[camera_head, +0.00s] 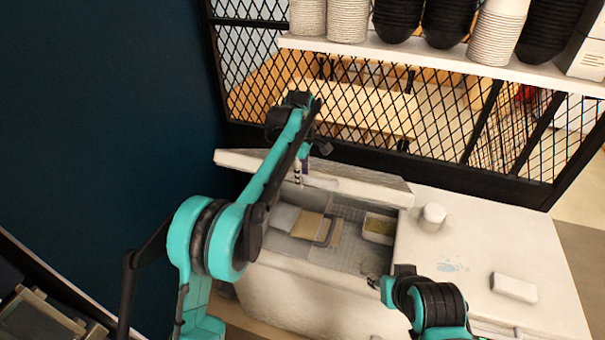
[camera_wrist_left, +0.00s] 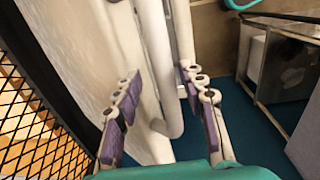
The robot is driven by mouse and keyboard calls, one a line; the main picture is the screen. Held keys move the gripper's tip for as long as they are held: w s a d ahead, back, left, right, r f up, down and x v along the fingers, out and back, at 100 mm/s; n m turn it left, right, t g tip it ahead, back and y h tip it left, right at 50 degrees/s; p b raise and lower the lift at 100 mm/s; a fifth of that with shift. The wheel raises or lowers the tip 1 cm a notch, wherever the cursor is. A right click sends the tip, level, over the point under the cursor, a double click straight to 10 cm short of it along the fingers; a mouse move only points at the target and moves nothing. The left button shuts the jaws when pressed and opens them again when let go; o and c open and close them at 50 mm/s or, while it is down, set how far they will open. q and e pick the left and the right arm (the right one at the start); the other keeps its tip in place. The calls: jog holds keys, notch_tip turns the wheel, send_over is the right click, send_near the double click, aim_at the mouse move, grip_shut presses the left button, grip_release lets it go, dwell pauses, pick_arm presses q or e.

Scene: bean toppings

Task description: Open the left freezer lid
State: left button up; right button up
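The freezer is a white chest (camera_head: 270,297) with its left compartment uncovered. The left lid (camera_head: 375,190) is a long white panel standing raised and tilted at the back of the opening. My left gripper (camera_head: 302,168) is at the raised lid, its arm reaching over the opening. In the left wrist view my left gripper (camera_wrist_left: 163,115) has its purple-padded fingers apart, one on each side of a white bar (camera_wrist_left: 157,60) that appears to be the lid's handle. No firm grip shows. My right gripper (camera_head: 378,284) is low by the freezer's front edge; its fingers are too small to read.
Inside the opening lie a brown flat item (camera_head: 308,224) and a container with yellowish contents (camera_head: 379,228). A white round jar (camera_head: 432,217) and a white block (camera_head: 513,287) stand on the right top. A black mesh partition (camera_head: 440,135) rises close behind.

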pick_arm(q)
jog(key=shift+w+r, duration=0.15)
jog(key=shift+r, duration=0.15)
notch_tip(320, 180, up, 11)
jog(key=s, duration=0.1)
jog(key=shift+a+r, duration=0.15)
jog(key=shift+r, duration=0.05)
